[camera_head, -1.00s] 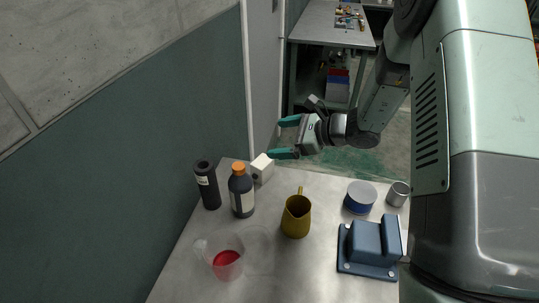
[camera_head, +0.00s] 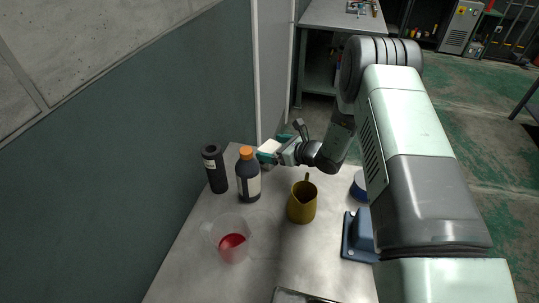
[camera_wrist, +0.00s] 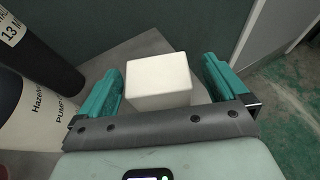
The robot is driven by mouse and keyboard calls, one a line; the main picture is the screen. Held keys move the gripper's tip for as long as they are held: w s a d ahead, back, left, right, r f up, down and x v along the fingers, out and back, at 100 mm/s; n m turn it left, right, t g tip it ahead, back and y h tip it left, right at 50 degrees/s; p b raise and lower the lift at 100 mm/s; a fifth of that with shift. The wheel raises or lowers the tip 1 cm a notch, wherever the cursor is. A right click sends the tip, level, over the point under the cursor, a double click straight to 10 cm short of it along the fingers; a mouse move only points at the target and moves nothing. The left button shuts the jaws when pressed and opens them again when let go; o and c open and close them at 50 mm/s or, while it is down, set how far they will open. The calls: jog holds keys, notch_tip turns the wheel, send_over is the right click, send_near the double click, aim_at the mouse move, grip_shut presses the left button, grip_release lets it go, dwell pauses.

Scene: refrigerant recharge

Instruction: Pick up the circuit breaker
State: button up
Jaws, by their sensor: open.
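The circuit breaker appears to be the plain white block (camera_wrist: 158,82), which stands at the far end of the table. In the head view the white block (camera_head: 269,147) is partly hidden by my gripper (camera_head: 272,154). In the wrist view my gripper (camera_wrist: 165,88) is open, with one teal finger on each side of the block. Gaps show between the block and both fingers, so it is not held. The block's lower front is hidden behind the gripper's dark front edge.
A dark bottle with an orange cap (camera_head: 248,175) stands just left of the block, with a black canister (camera_head: 214,169) beyond it. An ochre jug (camera_head: 302,203), a clear beaker of red liquid (camera_head: 232,247) and a blue device (camera_head: 358,236) stand nearer. A wall borders the left.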

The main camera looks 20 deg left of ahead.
aim_at(266, 148)
jog(key=x, duration=0.3)
jog(key=shift+a+f, duration=0.2)
jog(key=shift+f, duration=0.1)
jog(key=c, duration=1.1)
